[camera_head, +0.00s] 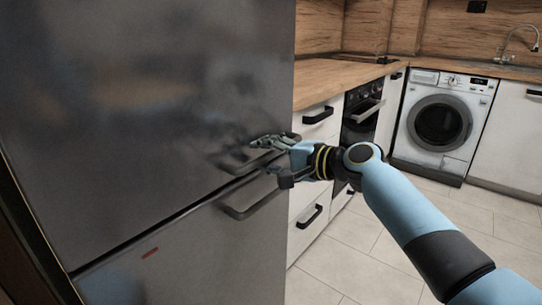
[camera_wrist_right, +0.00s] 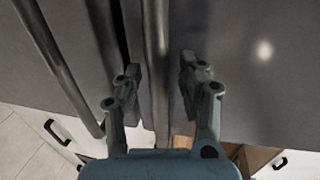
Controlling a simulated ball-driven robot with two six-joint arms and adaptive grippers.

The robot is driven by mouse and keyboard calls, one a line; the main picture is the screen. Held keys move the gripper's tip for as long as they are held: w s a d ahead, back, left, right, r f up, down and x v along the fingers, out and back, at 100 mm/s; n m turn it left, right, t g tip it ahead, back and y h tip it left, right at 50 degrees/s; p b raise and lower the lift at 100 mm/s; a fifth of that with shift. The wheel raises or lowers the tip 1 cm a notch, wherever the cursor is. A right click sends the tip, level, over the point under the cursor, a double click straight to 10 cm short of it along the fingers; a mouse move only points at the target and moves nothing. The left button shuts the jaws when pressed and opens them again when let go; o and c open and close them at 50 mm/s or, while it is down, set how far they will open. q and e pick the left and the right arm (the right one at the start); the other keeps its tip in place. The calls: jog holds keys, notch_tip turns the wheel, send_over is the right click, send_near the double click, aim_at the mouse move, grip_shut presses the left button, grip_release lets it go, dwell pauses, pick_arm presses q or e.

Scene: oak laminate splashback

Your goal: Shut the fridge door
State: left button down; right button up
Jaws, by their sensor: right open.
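The grey fridge door (camera_head: 150,100) fills the left of the head view, above a lower grey door (camera_head: 190,265). The upper door looks about flush with the lower one; I cannot tell whether a small gap stays. Its bar handle (camera_head: 236,163) is near its lower right corner. My right gripper (camera_head: 264,157) is at this handle, open. In the right wrist view the open fingers of the gripper (camera_wrist_right: 160,72) stand on either side of the handle bar (camera_wrist_right: 155,35), with room beside it. My left gripper is not in view.
The lower door's handle (camera_head: 252,205) lies just below my right gripper. White drawers (camera_head: 316,160) and a black oven (camera_head: 360,120) stand right of the fridge. A washing machine (camera_head: 440,125) is at the back. The tiled floor (camera_head: 350,260) is clear.

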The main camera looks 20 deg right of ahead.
jog(key=v, duration=1.2)
jog(key=s+d+f+g+h, duration=0.2)
jog(key=s+f, duration=0.4)
jog(key=f, duration=0.6)
jog(key=s+d+f+g+h, duration=0.1)
jog(key=s+f+g+h, duration=0.1)
jog(key=s+f, duration=0.8)
jog(key=s+d+f+g+h, duration=0.2)
jog(key=s+f, duration=0.1)
jog(key=f, duration=1.2)
jog(key=s+f+n+g+h, duration=0.1)
jog(key=s+f, duration=0.4)
jog(key=s, duration=0.6)
jog(key=s+d+f+n+g+h, duration=0.1)
jog(key=s+f+n+g, duration=0.2)
jog(key=s, duration=0.9)
jog(key=s+d+f+n+g+h, duration=0.1)
jog(key=s+f+n+g, duration=0.1)
jog(key=s+f+n, duration=0.5)
jog(key=s+f, duration=0.1)
jog(key=s, duration=0.3)
jog(key=shift+s+d+f+h, duration=0.2)
jog(key=shift+s+d+h, duration=0.05)
jog(key=shift+h, duration=0.15)
